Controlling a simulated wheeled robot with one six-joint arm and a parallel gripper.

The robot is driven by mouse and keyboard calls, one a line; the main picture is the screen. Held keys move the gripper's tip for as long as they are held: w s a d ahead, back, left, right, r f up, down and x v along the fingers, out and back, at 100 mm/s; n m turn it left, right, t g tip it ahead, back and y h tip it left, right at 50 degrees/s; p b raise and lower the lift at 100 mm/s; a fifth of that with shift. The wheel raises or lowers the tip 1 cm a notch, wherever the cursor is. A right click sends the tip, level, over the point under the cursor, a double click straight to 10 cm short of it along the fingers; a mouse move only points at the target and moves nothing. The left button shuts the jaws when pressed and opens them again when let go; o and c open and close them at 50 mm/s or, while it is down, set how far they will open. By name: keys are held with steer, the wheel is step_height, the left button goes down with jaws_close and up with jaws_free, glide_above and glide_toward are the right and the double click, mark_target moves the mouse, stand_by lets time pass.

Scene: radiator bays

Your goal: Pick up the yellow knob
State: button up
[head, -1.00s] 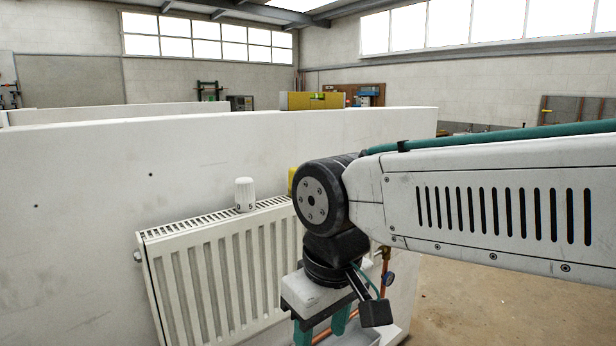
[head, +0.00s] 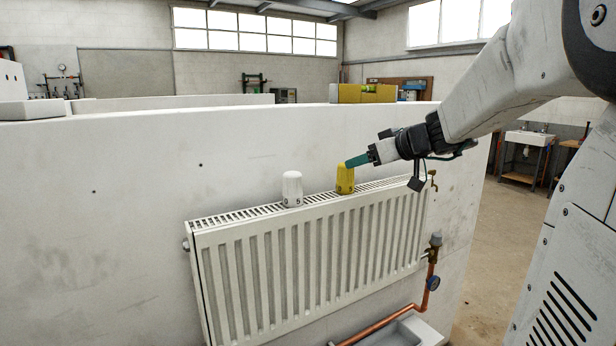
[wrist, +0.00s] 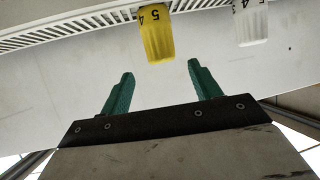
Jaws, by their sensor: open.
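The yellow knob (head: 345,179) stands upright on the top grille of the white radiator (head: 310,250), right of a white knob (head: 292,188). In the wrist view the yellow knob (wrist: 156,34) appears upside down, just beyond the fingertips and centred roughly between them. My gripper (head: 356,160) has green fingers and reaches in from the right, close to the yellow knob's upper right side. In the wrist view my gripper (wrist: 160,72) is open and nothing is between its fingers. Whether a finger touches the knob cannot be told in the head view.
The white knob also shows in the wrist view (wrist: 250,22), beside the yellow one. A white wall panel (head: 130,190) stands behind the radiator. A copper pipe (head: 385,325) with a valve runs at the lower right. Open floor (head: 470,240) lies to the right.

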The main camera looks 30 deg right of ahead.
mark_target(345, 178)
steer(key=x, duration=0.6)
steer(key=shift+w+a+f, duration=0.2)
steer(key=shift+w, duration=0.15)
steer(key=c, duration=1.1)
steer(key=shift+c, duration=0.5)
steer(key=shift+r, duration=0.15)
